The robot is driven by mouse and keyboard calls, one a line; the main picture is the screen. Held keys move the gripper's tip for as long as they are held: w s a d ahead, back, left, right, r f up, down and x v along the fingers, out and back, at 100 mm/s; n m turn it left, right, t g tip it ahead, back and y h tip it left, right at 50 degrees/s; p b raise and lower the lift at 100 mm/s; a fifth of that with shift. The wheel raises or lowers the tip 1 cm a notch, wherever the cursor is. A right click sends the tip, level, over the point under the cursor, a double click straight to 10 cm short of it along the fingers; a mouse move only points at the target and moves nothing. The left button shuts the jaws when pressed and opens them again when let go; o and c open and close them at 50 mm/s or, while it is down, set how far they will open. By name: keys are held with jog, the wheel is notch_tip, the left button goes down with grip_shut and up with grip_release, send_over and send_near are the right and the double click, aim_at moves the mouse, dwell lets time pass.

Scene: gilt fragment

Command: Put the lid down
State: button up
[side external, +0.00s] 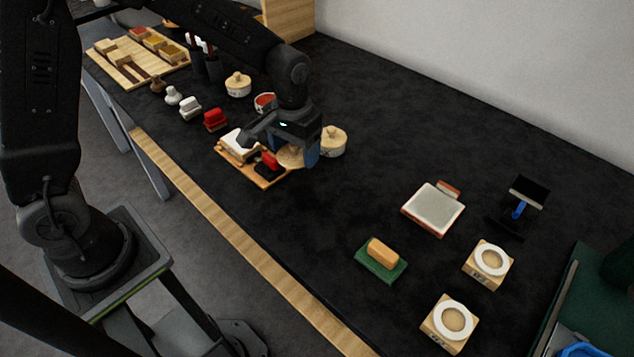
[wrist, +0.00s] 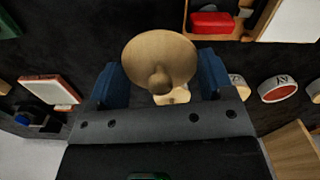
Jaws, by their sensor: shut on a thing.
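My gripper (side external: 294,150) is shut on a round tan wooden lid (side external: 289,157). It holds the lid above the black table, close to the wooden tray's right end. In the wrist view the lid (wrist: 158,52) lies between the blue fingers of my gripper (wrist: 162,75), its knob towards the camera. A white pot (side external: 334,146) with a tan wooden top stands just right of the gripper. An open white pot with red contents (side external: 265,101) stands behind the arm; a similar red-filled pot (wrist: 278,90) shows at right in the wrist view. The lid hides what is directly beneath it.
The wooden tray (side external: 233,168) holds a white block and a red item. A lidded pot (side external: 238,86) and small jars stand farther left. At right are a framed grey pad (side external: 433,208), a green block (side external: 380,264) and ringed wooden blocks (side external: 489,264). The table's middle is clear.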

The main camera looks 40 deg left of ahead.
send_over(317, 192)
notch_tip(317, 192, down, 3)
jog(key=shift+f, duration=2.1)
jog(key=shift+f, duration=0.15)
jog(key=o, duration=0.9)
notch_tip(317, 192, up, 12)
jog(key=s+a+r+t, duration=0.3)
jog(key=s+a+r, duration=0.2)
jog(key=s+r, duration=0.35)
jog(key=s+a+r+m+t, duration=0.1)
jog(key=s+a+r+t, duration=0.1)
jog(key=s, duration=0.8)
jog(key=shift+s+a+r+m+t, duration=0.35)
jog(key=shift+a+r, duration=0.25)
jog(key=shift+a, duration=0.5)
